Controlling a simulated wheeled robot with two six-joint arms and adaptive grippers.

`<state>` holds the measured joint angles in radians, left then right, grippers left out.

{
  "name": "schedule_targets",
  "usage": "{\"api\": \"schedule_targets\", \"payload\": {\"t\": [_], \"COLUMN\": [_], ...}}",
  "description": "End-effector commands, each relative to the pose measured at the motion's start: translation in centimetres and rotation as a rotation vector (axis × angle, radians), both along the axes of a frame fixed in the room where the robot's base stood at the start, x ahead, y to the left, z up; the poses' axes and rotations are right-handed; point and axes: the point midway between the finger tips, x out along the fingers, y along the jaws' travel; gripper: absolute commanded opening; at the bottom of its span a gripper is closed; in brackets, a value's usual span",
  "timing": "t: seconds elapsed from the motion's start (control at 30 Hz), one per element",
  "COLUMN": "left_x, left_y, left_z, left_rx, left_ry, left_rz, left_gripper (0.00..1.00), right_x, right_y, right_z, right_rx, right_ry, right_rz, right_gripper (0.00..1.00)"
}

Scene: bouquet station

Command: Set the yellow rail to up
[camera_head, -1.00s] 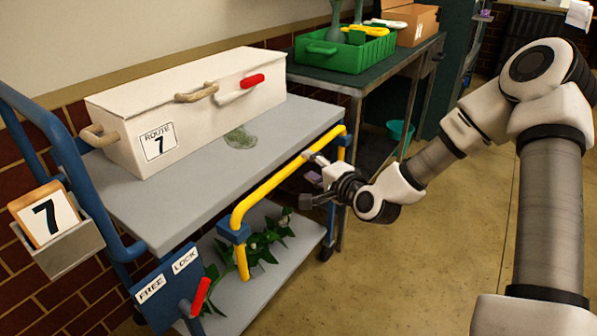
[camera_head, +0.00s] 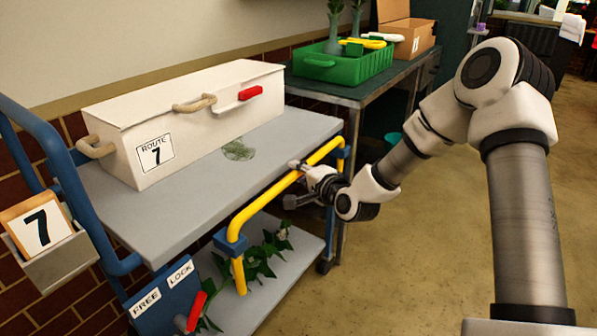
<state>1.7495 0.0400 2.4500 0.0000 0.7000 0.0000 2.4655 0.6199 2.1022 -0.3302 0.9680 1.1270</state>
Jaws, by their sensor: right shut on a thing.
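The yellow rail (camera_head: 262,200) runs along the front side of the cart's grey top shelf (camera_head: 185,205). Its bar is about level with the shelf edge, with bent ends going into blue brackets. My right gripper (camera_head: 303,172) is at the far half of the rail, with its fingers around the bar, shut on it. The fingertips are small in the picture and partly hidden by the bar. My left gripper is out of view.
A white box (camera_head: 215,125) labelled Route 7 stands on the shelf. A red lever (camera_head: 197,310) sits by FREE and LOCK labels. Greenery (camera_head: 262,255) lies on the lower shelf. A side table with a green crate (camera_head: 318,67) stands behind. Open floor lies right.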

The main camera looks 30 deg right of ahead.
Motion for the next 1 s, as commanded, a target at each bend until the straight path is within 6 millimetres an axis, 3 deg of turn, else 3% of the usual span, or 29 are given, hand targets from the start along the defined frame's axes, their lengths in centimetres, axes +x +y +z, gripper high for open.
{"api": "schedule_targets", "payload": {"t": [0.03, 0.2, 0.4, 0.53, 0.87, 0.9, 0.93, 1.0], "left_x": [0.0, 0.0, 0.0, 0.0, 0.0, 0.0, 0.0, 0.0], "left_y": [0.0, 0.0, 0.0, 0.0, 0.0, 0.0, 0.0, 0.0], "left_z": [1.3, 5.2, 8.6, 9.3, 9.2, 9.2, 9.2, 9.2], "left_rx": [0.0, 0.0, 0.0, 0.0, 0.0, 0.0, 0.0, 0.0], "left_ry": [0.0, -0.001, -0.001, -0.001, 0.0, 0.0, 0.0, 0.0], "left_rz": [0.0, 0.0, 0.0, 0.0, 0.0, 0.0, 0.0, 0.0], "left_gripper": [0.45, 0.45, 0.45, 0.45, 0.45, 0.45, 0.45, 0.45], "right_x": [0.1, 0.2, 0.2, 0.2, 0.3, 0.3, 0.3, 0.3], "right_y": [-0.1, -0.1, -0.1, -0.1, -0.2, -0.2, -0.2, -0.2], "right_z": [1.9, 7.2, 12.2, 13.4, 13.6, 13.6, 13.6, 13.6], "right_rx": [-0.001, -0.002, -0.002, -0.003, -0.004, -0.004, -0.004, -0.003], "right_ry": [-0.01, -0.015, -0.016, -0.014, -0.019, -0.02, -0.02, -0.018], "right_rz": [-0.001, -0.001, -0.004, -0.003, -0.004, -0.004, -0.004, -0.004], "right_gripper": [0.0, 0.0, 0.0, 0.0, 0.0, 0.32, 0.42, 0.47]}}
